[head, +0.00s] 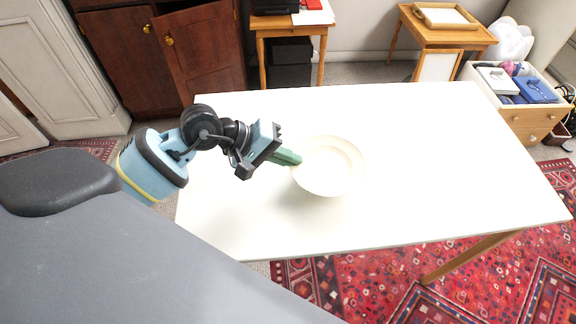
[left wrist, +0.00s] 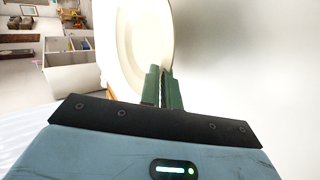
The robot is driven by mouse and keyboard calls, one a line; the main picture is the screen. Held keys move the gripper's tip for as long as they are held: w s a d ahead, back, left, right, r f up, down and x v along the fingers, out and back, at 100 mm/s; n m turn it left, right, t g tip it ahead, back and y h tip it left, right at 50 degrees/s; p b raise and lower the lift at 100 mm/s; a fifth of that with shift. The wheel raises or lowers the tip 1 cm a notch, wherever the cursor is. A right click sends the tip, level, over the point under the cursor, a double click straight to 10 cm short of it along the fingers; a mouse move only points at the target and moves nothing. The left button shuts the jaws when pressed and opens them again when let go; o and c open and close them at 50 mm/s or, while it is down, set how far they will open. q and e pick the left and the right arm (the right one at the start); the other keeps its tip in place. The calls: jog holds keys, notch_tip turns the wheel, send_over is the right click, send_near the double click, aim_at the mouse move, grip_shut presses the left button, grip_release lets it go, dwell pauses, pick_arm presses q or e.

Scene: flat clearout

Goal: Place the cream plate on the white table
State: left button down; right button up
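The cream plate (head: 332,165) is round and lies face up, about level, over the left-middle part of the white table (head: 440,190). My left gripper (head: 291,157) reaches in from the left, with its green fingers at the plate's left rim. My right gripper is not in view.
The rest of the tabletop is bare. Behind it stand a small wooden table (head: 290,27) with a red item, another small wooden table (head: 446,36) with a tray, and a drawer unit (head: 526,122) full of things. A dark wooden cabinet (head: 150,55) stands at back left.

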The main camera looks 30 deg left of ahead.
aim_at(288, 177)
pick_arm(q)
jog(key=shift+f, duration=1.7)
jog(key=shift+f, duration=0.15)
jog(key=c, duration=1.9)
grip_release()
jog(key=shift+c, duration=0.2)
